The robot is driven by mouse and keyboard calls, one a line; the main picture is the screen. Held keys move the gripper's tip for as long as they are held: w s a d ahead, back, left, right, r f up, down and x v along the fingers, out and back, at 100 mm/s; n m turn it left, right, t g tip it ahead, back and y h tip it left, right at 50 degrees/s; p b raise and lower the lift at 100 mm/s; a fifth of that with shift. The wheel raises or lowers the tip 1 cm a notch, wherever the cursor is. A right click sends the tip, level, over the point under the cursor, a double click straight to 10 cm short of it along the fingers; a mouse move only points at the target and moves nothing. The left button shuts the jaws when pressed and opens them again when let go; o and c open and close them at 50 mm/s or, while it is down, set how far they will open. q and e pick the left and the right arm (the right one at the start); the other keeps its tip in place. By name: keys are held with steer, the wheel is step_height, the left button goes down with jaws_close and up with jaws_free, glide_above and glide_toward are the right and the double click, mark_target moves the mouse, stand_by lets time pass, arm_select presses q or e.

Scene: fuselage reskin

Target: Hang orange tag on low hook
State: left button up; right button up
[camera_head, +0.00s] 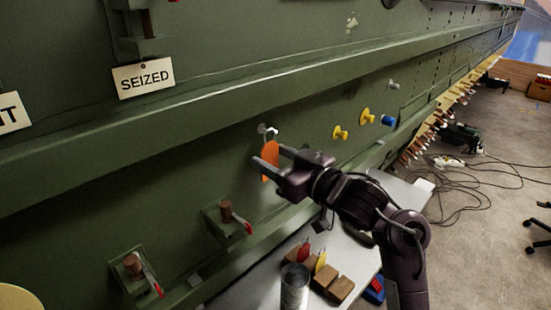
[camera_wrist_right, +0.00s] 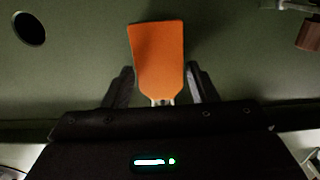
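The orange tag (camera_head: 270,158) is upright against the green panel, its top edge just below a small metal hook (camera_head: 266,129). I cannot tell whether it is looped over the hook. My right gripper (camera_head: 270,157) is at the tag with its fingers spread to either side. In the right wrist view the tag (camera_wrist_right: 158,55) lies between the two dark fingertips (camera_wrist_right: 160,82), with a narrow gap showing beside it. The gripper looks open. A small pale piece shows at the tag's lower end there. My left gripper is out of view.
Yellow knobs (camera_head: 340,133) and a blue knob (camera_head: 388,120) stick out right of the hook. Brackets with brown posts (camera_head: 133,265) are lower left. A pale table (camera_head: 355,265) below holds a metal can (camera_head: 294,287) and wooden blocks (camera_head: 340,289). A "SEIZED" sign (camera_head: 143,79) hangs upper left.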

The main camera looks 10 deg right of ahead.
steer(key=shift+o, duration=1.3)
